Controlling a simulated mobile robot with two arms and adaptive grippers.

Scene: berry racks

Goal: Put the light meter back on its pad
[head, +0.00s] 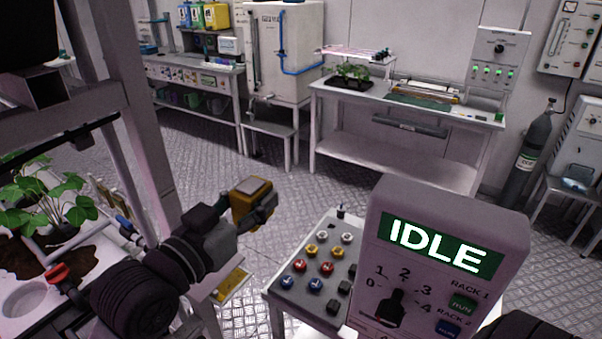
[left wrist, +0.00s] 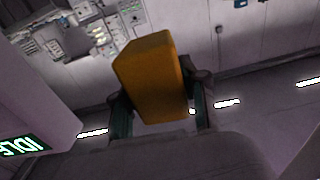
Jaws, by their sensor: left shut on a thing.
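My left gripper (head: 258,208) is shut on a yellow-orange block-shaped thing with dark sides, which I take for the light meter (head: 249,189). It is held up in the air over the floor, left of the button console. In the left wrist view the light meter (left wrist: 148,80) stands out between the two fingers, its orange face toward the camera. A yellowish flat patch (head: 233,284) lies low behind my left arm, below the gripper and apart from it. I cannot tell whether this is the pad. My right gripper is not in view.
A button console (head: 284,290) and a box with an IDLE screen (head: 440,245) stand at the front, right of the gripper. A rack with leafy plants (head: 48,200) is at the left, beside my arm. Benches (head: 400,150) line the back wall. The floor between is clear.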

